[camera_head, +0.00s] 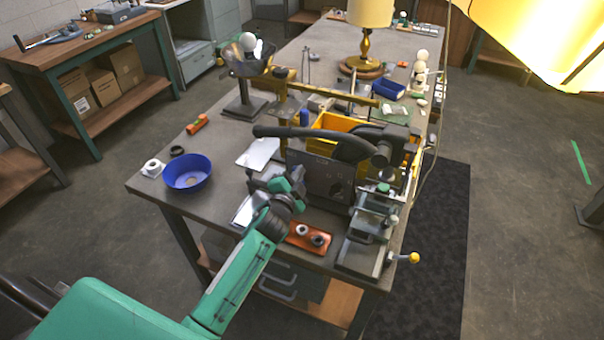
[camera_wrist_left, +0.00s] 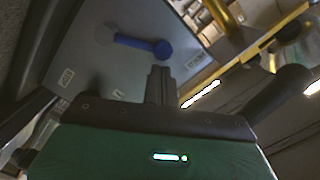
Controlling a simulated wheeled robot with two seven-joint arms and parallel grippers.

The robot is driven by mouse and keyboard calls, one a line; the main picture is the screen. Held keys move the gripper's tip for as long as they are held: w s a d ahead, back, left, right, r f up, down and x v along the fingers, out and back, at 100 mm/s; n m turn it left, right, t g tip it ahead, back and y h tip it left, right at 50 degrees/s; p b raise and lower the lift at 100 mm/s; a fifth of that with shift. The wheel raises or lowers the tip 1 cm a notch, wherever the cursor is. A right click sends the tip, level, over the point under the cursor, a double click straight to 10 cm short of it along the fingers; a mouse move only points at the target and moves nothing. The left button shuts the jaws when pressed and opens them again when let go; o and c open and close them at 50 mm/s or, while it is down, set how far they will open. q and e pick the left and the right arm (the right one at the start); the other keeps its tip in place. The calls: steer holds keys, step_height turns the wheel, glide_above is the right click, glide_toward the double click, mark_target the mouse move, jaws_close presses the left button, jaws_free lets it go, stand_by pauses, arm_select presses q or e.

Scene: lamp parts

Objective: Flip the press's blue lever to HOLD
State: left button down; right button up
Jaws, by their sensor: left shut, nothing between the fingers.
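The blue lever (camera_wrist_left: 140,43) lies across a grey panel of the press in the left wrist view, its round knob end toward the right. In the head view my left gripper (camera_head: 298,180) is beside the dark press body (camera_head: 322,178) on the bench. The lever is hidden there. My right gripper is not in view.
A blue bowl (camera_head: 187,173) and a white nut-like part (camera_head: 153,168) stand on the bench's left. An orange holder (camera_head: 308,238) lies near the front edge. A yellow bin (camera_head: 340,122) is behind the press. A brass lamp (camera_head: 366,45) stands farther back.

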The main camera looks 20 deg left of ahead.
arm_select(q)
steer(key=shift+a, duration=0.15)
stand_by(0.3)
steer(key=shift+s+f, duration=0.1)
steer(key=s+b, duration=0.3)
steer(key=s, duration=1)
steer(key=shift+s+d+r, duration=0.2)
steer(key=shift+s+r, duration=0.1)
steer(key=shift+r, duration=0.1)
